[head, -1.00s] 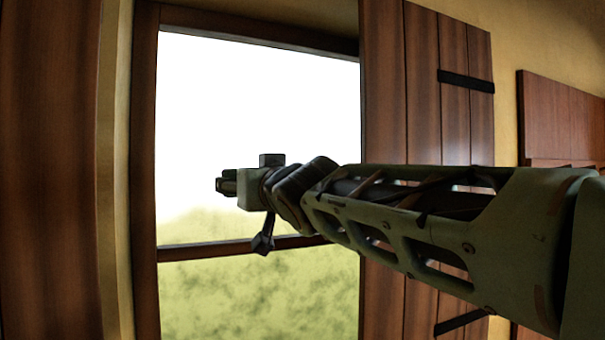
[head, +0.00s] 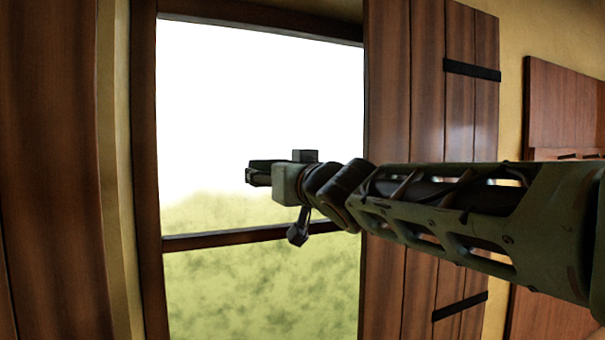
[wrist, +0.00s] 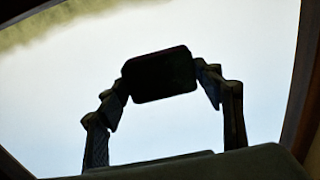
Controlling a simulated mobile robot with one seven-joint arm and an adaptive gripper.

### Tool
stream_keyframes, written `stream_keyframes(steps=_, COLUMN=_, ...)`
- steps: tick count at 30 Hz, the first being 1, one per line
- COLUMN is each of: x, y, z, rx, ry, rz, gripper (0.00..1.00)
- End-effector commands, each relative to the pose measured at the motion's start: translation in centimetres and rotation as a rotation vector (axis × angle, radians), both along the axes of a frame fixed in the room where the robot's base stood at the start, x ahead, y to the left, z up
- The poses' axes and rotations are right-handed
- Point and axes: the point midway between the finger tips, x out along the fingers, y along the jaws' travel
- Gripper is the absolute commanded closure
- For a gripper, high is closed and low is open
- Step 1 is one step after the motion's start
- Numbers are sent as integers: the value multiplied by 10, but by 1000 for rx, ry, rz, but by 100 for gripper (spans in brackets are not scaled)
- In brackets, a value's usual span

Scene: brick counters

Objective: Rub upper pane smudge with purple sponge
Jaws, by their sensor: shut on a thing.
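My gripper (head: 262,173) is in front of the window's upper pane (head: 225,110), above the crossbar, pointing left. In the wrist view, my gripper (wrist: 164,76) is shut on a dark block with rounded corners (wrist: 158,77), which looks like the sponge; backlight hides its purple colour. The sponge cannot be told apart from the fingers in the head view. I cannot tell whether it touches the glass. No clear smudge stands out on the upper pane, which is bright white above and greenish below.
A dark wooden crossbar (head: 205,241) runs below my gripper, with the lower pane (head: 255,290) under it. A wooden shutter (head: 425,90) stands open at the right, behind my arm. Dark wood boards (head: 50,170) stand at the left.

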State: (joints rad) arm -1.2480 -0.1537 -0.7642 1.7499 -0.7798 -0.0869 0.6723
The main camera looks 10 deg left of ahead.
Motion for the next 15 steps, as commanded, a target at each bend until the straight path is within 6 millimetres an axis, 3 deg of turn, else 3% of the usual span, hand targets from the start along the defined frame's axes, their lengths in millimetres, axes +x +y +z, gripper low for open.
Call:
stream_keyframes(steps=5, x=-1, y=0, z=-1, rx=0, ry=0, rz=-2, gripper=59)
stream_keyframes(steps=15, x=-14, y=26, z=-3, rx=0, ry=-2, rz=-2, gripper=59)
